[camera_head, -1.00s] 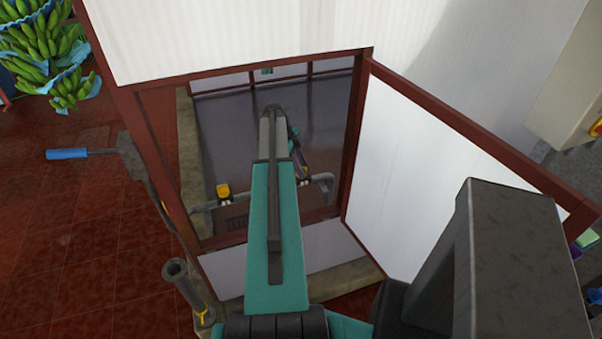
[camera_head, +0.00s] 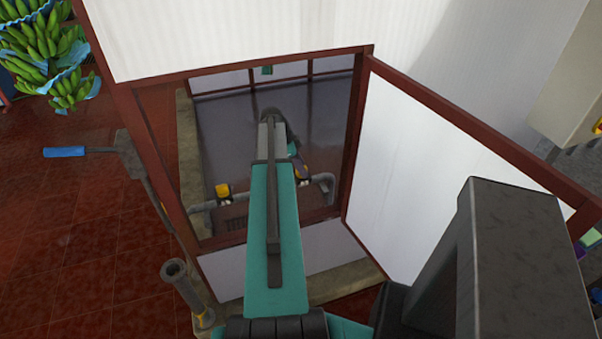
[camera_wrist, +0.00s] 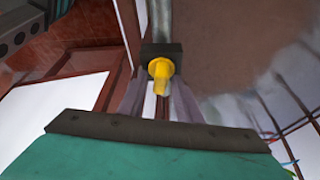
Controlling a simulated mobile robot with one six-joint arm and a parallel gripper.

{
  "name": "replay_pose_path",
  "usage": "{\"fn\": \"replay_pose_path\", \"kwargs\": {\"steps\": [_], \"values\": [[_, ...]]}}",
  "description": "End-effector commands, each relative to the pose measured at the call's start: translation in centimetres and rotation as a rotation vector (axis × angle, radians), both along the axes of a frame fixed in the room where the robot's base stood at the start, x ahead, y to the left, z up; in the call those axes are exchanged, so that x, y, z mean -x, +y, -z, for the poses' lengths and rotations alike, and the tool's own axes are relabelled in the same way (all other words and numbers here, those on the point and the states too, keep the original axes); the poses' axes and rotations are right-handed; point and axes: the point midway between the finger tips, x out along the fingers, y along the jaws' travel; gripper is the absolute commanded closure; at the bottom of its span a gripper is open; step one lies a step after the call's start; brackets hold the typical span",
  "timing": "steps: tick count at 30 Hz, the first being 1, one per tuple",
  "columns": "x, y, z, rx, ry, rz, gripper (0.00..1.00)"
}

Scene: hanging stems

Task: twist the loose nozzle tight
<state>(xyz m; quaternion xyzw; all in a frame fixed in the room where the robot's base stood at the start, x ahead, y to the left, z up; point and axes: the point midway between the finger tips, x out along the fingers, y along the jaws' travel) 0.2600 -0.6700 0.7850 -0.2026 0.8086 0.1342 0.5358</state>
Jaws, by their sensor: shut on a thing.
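A yellow nozzle (camera_wrist: 160,69) sits at a dark square block (camera_wrist: 174,50) on a grey pipe, in the middle of the wrist view. My gripper (camera_wrist: 159,88) has its two purple-grey fingers on either side of the nozzle and is shut on it. The exact contact is hard to make out. In the head view my gripper (camera_head: 301,172) is at the right part of the pipe (camera_head: 325,184), partly hidden by my arm. A second yellow nozzle (camera_head: 222,190) is on the left part of the pipe, apart from my gripper.
My arm reaches through a red-framed opening (camera_head: 355,130). A white panel (camera_head: 415,155) stands at its right and a white wall (camera_head: 220,35) above. A blue-handled tool (camera_head: 65,152) and an upright grey tube (camera_head: 180,280) are at the left. Green bananas (camera_head: 45,50) hang at the upper left.

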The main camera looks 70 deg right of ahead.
Motion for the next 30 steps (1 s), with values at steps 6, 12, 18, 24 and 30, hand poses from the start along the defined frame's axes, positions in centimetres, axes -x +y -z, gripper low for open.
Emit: {"fn": "replay_pose_path", "kwargs": {"steps": [6, 12, 18, 24, 30], "values": [[0.00, 0.01, 0.01, -0.001, -0.001, -0.073, 0.88], [-0.01, -0.02, 0.00, 0.000, -0.001, -0.072, 0.88], [0.01, 0.02, 0.02, 0.000, -0.001, -0.079, 0.88], [0.09, 0.16, 0.09, 0.000, -0.001, -0.172, 0.88], [0.04, 0.06, 0.02, 0.000, -0.001, -0.265, 0.88]]}}
